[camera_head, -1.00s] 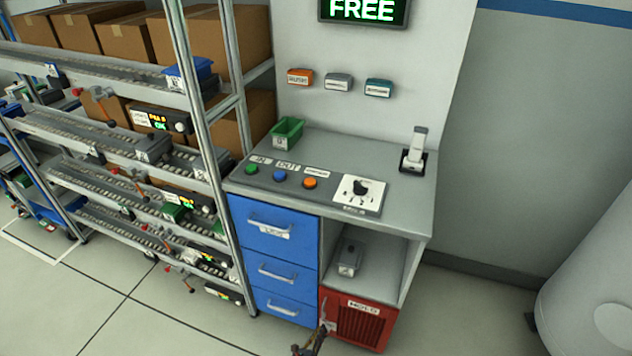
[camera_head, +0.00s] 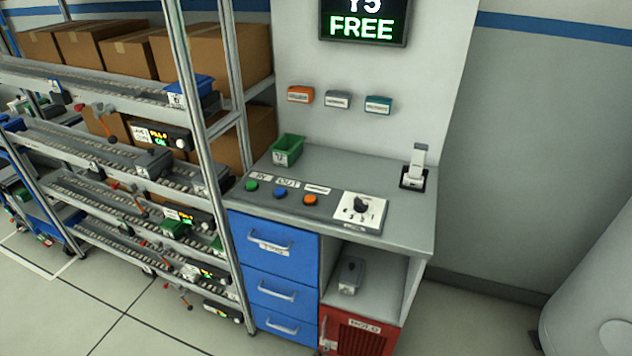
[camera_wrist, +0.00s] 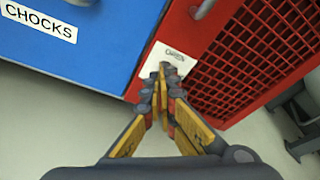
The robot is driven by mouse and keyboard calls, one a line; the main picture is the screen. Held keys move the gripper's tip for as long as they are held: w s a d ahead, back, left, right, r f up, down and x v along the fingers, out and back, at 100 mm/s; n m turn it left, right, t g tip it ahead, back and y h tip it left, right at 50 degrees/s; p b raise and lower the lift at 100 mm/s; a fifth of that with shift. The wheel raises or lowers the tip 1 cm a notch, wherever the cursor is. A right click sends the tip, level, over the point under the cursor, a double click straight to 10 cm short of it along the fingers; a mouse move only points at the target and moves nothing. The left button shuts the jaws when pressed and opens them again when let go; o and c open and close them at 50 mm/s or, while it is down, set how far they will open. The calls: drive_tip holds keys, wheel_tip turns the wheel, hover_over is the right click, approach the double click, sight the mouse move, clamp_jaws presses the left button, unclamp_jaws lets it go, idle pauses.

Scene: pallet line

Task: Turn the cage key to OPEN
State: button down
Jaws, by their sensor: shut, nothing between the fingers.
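The red cage (camera_head: 362,339) has a HOLD label and sits at the bottom right of the bench; its lower part is cut off in the head view. In the wrist view its red mesh front (camera_wrist: 262,50) fills the upper right. A white key plate (camera_wrist: 170,60) with small dark lettering, too blurred to read surely, is on the cage's left edge. My gripper (camera_wrist: 161,72) is shut and empty, its fingertips in front of the plate. The key is hidden behind the fingertips or too small to make out, so its position and any contact cannot be told.
Blue drawers (camera_head: 275,253) stand directly left of the cage; a CHOCKS label (camera_wrist: 38,20) shows close by in the wrist view. An open shelf with a grey bin (camera_head: 350,275) is above the cage. A flow rack is at left. Floor in front looks clear.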

drive_tip(key=v, duration=0.3)
drive_tip(key=shift+s+d+f, duration=0.1)
drive_tip(key=shift+s+f, duration=0.15)
drive_tip(key=shift+w+d+r+m+y, duration=0.2)
drive_tip(key=shift+w+d+m+y, duration=0.1)
drive_tip(key=shift+w+d+m, duration=0.6)
drive_tip(key=shift+w+d+r+m+y, duration=0.25)
drive_tip(key=shift+w+d+m, duration=0.4)
drive_tip(key=shift+d, duration=0.4)
drive_tip(key=shift+w+d+r+m+y, duration=0.1)
drive_tip(key=shift+w+d+m+y, duration=0.25)
drive_tip(key=shift+w+d+m, duration=0.45)
drive_tip(key=shift+a+r, duration=0.15)
drive_tip(key=shift+a, duration=0.1)
